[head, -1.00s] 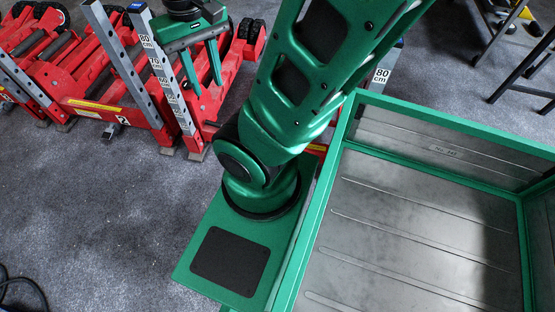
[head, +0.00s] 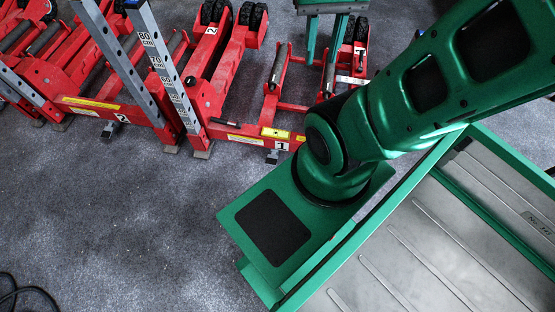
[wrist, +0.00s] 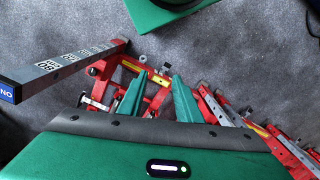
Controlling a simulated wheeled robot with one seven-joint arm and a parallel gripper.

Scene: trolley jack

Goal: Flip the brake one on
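The red trolley jack marked 1 (head: 237,134) stands on the floor. Its grey graduated post is on the left, and its label 1 is on the front bar. A small dark brake pedal (head: 272,157) sticks out below that label; I cannot tell its setting. My gripper (head: 322,45) is at the top of the head view, above the jack's rear part, its green fingers pointing down. In the wrist view, the gripper (wrist: 160,76) is open and empty, its fingers apart over red jack parts. I see no clear contact with the brake.
The jack marked 2 (head: 85,103) stands on the left, with its own pedal (head: 110,130) under its label. A green-framed metal tray (head: 415,245) fills the lower right. The grey carpet (head: 130,215) in front of the jacks is clear. A dark cable (head: 30,292) lies at lower left.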

